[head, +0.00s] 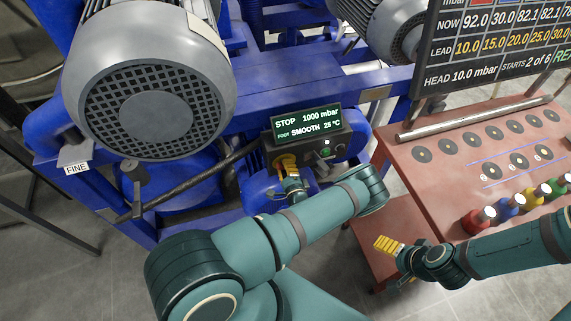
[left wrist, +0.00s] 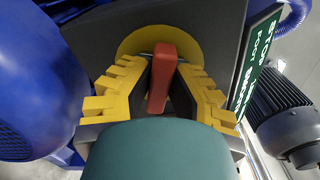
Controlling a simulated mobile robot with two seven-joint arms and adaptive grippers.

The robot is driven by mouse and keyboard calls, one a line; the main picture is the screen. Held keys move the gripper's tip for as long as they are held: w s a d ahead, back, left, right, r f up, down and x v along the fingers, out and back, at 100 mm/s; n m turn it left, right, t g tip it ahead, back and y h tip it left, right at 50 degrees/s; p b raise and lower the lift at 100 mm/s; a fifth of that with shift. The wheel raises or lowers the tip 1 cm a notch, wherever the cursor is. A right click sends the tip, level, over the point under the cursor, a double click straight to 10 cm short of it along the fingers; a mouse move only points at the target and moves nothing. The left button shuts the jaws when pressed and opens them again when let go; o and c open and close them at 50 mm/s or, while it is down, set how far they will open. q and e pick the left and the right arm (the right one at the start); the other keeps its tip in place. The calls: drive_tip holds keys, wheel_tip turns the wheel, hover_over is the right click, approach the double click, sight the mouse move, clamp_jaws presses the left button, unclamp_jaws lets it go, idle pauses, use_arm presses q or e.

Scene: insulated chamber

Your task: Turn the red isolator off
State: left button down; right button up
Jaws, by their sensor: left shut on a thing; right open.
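The red isolator handle (left wrist: 162,75) stands out from a round yellow plate (left wrist: 133,44) on a dark control box. In the left wrist view my left gripper (left wrist: 165,80) has its yellow fingers on both sides of the handle, shut on it. The handle looks nearly upright in that view, with a slight tilt. In the head view my left gripper (head: 289,172) is at the lower left of the control box (head: 337,138), and the handle is hidden there. My right gripper (head: 388,246) is open and empty, to the right of the box and beside the red bench.
The box display (head: 307,123) reads STOP, 1000 mbar, SMOOTH, 25 °C. A small green light (head: 326,149) shows beside a switch. A large grey motor (head: 150,85) and blue frame stand close on the left. The red bench (head: 440,185) holds several coloured knobs at right.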

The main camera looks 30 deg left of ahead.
use_arm(q)
drive_tip(key=shift+w+a+r+n+p, duration=0.1)
drive_tip(key=shift+n+p, duration=0.25)
drive_tip(key=shift+n, duration=0.65)
drive_tip(key=shift+w+a+r+n+p, duration=0.1)
drive_tip(key=shift+n+p, duration=0.2)
drive_tip(key=shift+n, duration=0.7)
drive_tip(key=c, duration=0.9)
unclamp_jaws()
drive_tip(key=shift+s+f, duration=0.1)
drive_tip(key=shift+f, duration=0.05)
drive_tip(key=v, duration=1.2)
drive_tip(key=shift+f, duration=0.1)
